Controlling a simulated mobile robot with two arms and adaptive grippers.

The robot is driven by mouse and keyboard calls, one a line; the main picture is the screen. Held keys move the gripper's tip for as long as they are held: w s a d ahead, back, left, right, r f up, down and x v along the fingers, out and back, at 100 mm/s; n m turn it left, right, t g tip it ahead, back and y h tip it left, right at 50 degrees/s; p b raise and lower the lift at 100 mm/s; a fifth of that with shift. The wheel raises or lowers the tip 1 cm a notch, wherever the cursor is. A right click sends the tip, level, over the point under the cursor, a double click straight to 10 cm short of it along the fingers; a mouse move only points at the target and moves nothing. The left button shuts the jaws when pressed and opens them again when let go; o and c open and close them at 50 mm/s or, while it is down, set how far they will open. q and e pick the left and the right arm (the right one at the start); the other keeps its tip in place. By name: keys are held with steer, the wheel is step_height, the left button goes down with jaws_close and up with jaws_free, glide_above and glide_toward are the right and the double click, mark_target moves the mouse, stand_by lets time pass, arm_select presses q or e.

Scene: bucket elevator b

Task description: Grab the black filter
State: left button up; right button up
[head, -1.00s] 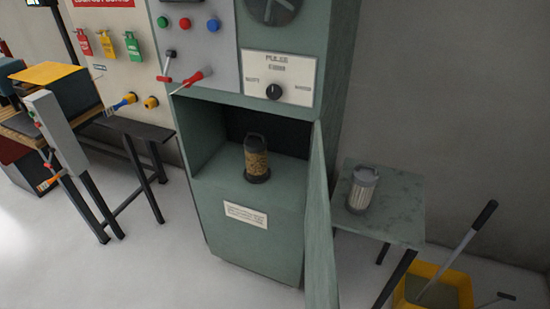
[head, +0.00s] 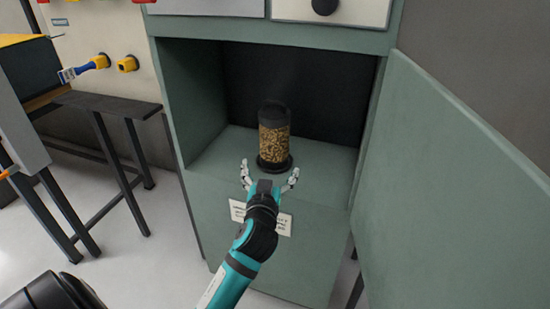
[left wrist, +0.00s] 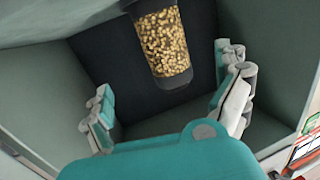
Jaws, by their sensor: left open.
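The black filter (head: 274,138) stands upright on the floor of the open green cabinet compartment. It has a black cap and base and a tan, speckled middle. My left gripper (head: 270,175) is open and empty in front of the compartment, just short of the filter and a little below its middle. In the left wrist view the filter (left wrist: 163,42) shows beyond the two spread fingers (left wrist: 168,108), roughly between them and apart from both. Its cap is cut off at the top of that view. My right gripper is not in view.
The green cabinet (head: 190,110) surrounds the filter with side walls and a dark back. Its open door (head: 450,190) stands at the right. A dark bench (head: 110,105) and a grey box (head: 18,120) stand at the left. A white label (head: 283,222) is on the cabinet front.

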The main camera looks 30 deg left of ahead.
mark_target(272, 137)
arm_select(q)
steer(key=shift+n+y, duration=0.3)
steer(key=shift+y, duration=0.2)
steer(key=x, duration=0.3)
steer(key=r+x, duration=0.1)
steer(key=x, duration=0.2)
steer(key=r+x, duration=0.1)
steer(key=x, duration=0.3)
steer(key=shift+a+r, duration=0.2)
steer(key=shift+a, duration=0.15)
steer(key=x, duration=0.5)
steer(key=shift+w+d+f, duration=0.1)
steer(key=shift+w+f, duration=0.1)
steer(key=shift+w, duration=0.05)
steer(key=shift+w+a, duration=0.2)
steer(key=shift+w, duration=0.2)
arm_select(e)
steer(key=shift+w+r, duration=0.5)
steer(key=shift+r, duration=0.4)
arm_select(q)
steer(key=c, duration=1.1)
steer(key=shift+r, duration=0.1)
steer(key=c, duration=0.4)
steer(key=shift+o, duration=0.2)
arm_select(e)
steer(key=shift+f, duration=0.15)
